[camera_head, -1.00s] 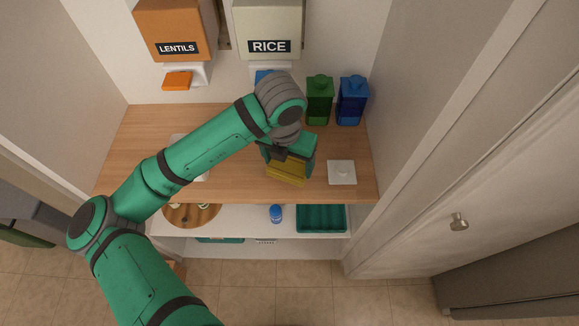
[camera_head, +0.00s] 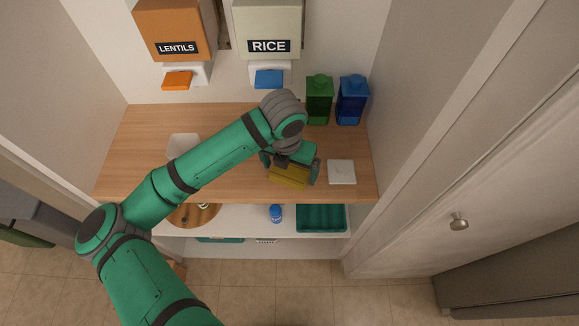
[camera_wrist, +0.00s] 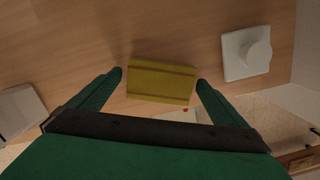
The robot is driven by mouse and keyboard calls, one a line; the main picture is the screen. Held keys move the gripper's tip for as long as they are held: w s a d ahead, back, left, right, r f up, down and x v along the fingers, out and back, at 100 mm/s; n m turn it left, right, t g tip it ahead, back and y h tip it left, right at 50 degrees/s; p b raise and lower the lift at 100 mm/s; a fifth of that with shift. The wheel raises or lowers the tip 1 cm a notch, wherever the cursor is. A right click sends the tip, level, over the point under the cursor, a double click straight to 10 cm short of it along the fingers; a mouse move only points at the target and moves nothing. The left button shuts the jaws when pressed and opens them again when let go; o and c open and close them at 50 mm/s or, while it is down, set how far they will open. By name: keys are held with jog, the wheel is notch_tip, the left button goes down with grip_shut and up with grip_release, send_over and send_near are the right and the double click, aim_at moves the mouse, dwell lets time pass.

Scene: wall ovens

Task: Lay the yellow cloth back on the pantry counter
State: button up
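The yellow cloth (camera_head: 289,175) is a folded block near the front edge of the wooden pantry counter (camera_head: 232,184). In the wrist view the cloth (camera_wrist: 161,81) appears to lie flat on the wood. My gripper (camera_head: 290,170) is over it. In the wrist view my gripper's fingers (camera_wrist: 161,80) are spread, one on each side of the cloth, with a visible gap at both sides. Nothing is held. The exact height of the fingertips above the counter is hard to tell.
A white square lid (camera_head: 341,172) lies right of the cloth. A pale object (camera_head: 183,145) sits left, partly behind my arm. Green (camera_head: 319,99) and blue (camera_head: 352,100) canisters stand at the back right. Lentils (camera_head: 172,28) and rice (camera_head: 268,28) dispensers hang behind. A shelf with a green tray (camera_head: 321,218) is below.

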aim_at(287, 175)
notch_tip(287, 175, up, 12)
jog(key=s, duration=0.1)
jog(key=shift+s+a+r, duration=0.15)
jog(key=shift+a+r, duration=0.05)
jog(key=shift+a, duration=0.05)
dwell(0.5)
dwell(0.5)
